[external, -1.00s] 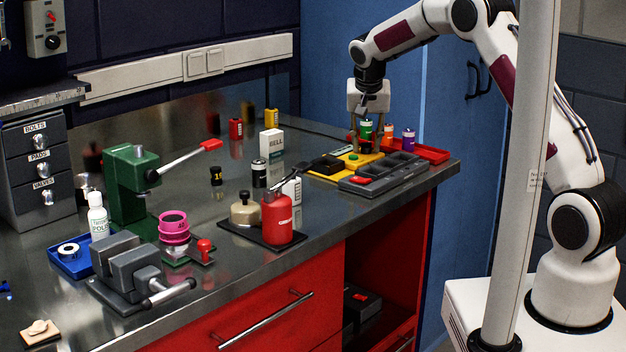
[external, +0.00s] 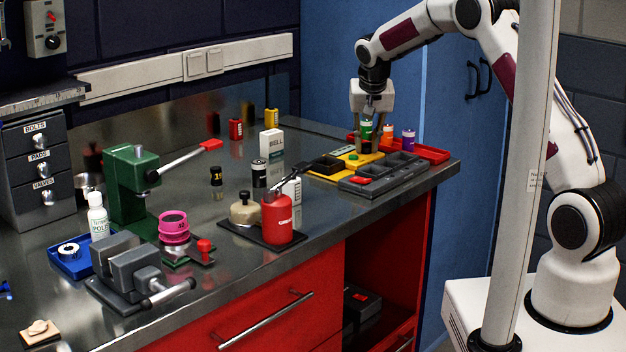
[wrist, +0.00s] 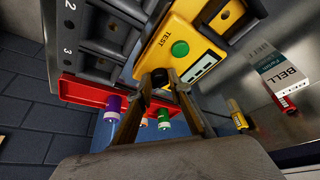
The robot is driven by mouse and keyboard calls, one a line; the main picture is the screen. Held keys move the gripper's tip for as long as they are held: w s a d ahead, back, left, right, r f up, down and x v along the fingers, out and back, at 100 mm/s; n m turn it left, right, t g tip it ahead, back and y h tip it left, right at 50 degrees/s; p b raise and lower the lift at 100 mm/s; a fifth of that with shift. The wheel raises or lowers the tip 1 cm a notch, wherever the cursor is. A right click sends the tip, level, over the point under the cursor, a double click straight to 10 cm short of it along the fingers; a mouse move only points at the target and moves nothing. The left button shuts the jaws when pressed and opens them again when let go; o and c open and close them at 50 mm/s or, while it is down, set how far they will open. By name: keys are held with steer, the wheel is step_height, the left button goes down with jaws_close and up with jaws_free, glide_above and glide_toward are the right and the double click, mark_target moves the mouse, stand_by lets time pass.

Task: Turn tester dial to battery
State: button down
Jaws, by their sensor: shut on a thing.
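The yellow tester (wrist: 192,50) lies on the bench at its far right end. In the wrist view it shows the word TEST, a green button (wrist: 180,49) and a small display (wrist: 201,67). Its black dial (wrist: 159,79) is between my fingertips. My gripper (external: 370,148) points down over the tester and is shut on the dial; it also shows in the wrist view (wrist: 161,84). The dial's marks and the way it points are hidden or too small to read.
Purple, orange and green cylinders (external: 408,138) stand in a red tray (external: 435,153) close behind my gripper. A grey compartment tray (external: 385,175) lies in front of the tester. A white BELL box (external: 271,143) stands to the left.

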steer(key=c, duration=1.9)
jaws_free()
steer(key=shift+r, duration=0.15)
steer(key=shift+v, duration=5.85)
steer(key=shift+s, duration=0.1)
